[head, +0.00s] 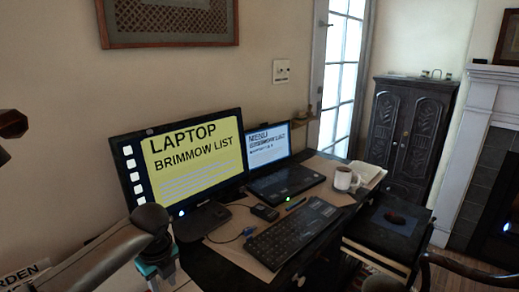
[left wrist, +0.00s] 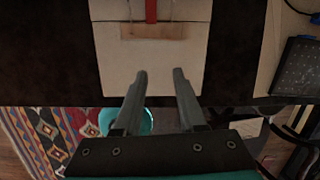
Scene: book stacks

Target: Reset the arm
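My left arm (head: 95,258) comes in from the lower left in the head view and bends down at a dark joint (head: 150,220) in front of the desk. Its fingertips cannot be made out there. In the left wrist view my left gripper (left wrist: 160,76) is open, with its two fingers apart and nothing between them. The fingers point toward a pale flat object (left wrist: 118,62) with a red strip and a brown band, lying on a dark surface. I cannot tell whether they touch it. My right gripper is not in view.
The desk holds a monitor (head: 190,165), a laptop (head: 285,180), a keyboard (head: 295,228) and a white mug (head: 344,178). A dark stack (head: 392,225) stands at the right. In the left wrist view, a teal round object (left wrist: 146,121) and patterned rug (left wrist: 50,130) lie below the dark edge.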

